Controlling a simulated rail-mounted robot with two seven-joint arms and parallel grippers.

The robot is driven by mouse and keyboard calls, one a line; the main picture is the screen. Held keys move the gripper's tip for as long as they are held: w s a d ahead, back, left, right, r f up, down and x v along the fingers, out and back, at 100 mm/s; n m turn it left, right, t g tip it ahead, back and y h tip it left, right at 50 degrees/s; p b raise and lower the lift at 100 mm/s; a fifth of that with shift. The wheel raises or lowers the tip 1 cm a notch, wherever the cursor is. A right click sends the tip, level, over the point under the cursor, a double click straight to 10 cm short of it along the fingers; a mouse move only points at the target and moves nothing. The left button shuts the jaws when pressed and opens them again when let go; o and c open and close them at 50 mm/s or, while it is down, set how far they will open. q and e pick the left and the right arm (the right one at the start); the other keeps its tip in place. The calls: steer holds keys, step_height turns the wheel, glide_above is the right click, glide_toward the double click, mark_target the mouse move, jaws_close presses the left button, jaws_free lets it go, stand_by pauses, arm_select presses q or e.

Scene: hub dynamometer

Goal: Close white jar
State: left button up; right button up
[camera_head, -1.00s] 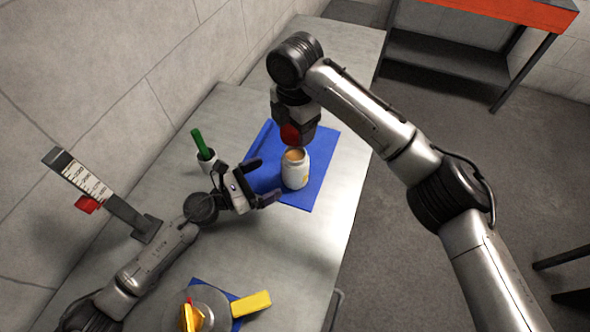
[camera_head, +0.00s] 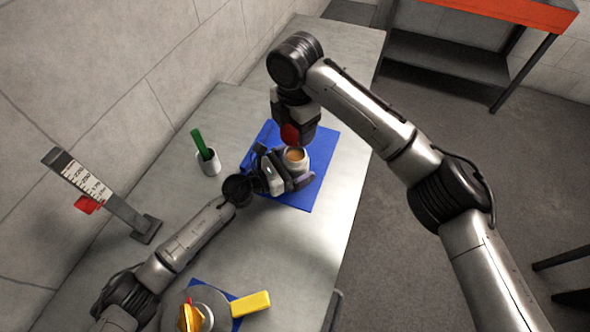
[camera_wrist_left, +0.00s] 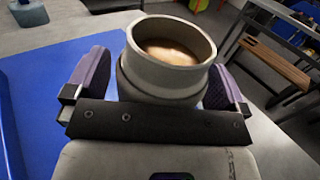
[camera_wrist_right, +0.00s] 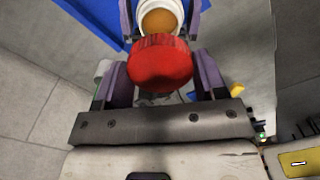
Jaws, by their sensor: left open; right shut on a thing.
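The white jar (camera_head: 297,160) stands upright and uncapped on the blue mat (camera_head: 322,150), with brownish contents inside. In the left wrist view the jar (camera_wrist_left: 170,75) stands between the fingers of my left gripper (camera_wrist_left: 160,85), which is open around it, one finger on each side. My right gripper (camera_head: 292,140) is above and just behind the jar, shut on the red lid (camera_head: 290,134). In the right wrist view the red lid (camera_wrist_right: 160,62) sits between its fingers, with the open jar mouth (camera_wrist_right: 160,18) beyond it.
A white cup (camera_head: 208,164) with a green-handled item stands left of the mat. A scale post with a red marker (camera_head: 88,205) stands by the wall. A round grey plate and a yellow block (camera_head: 251,304) are at the front. Bare table lies right of the left arm.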

arm_select(q)
steer(key=shift+c, duration=0.4)
steer(key=c, duration=1.2)
arm_select(e)
glide_above(295, 157)
steer(key=shift+f, duration=2.45)
steer(key=shift+f, duration=0.85)
steer(key=shift+f, duration=0.6)
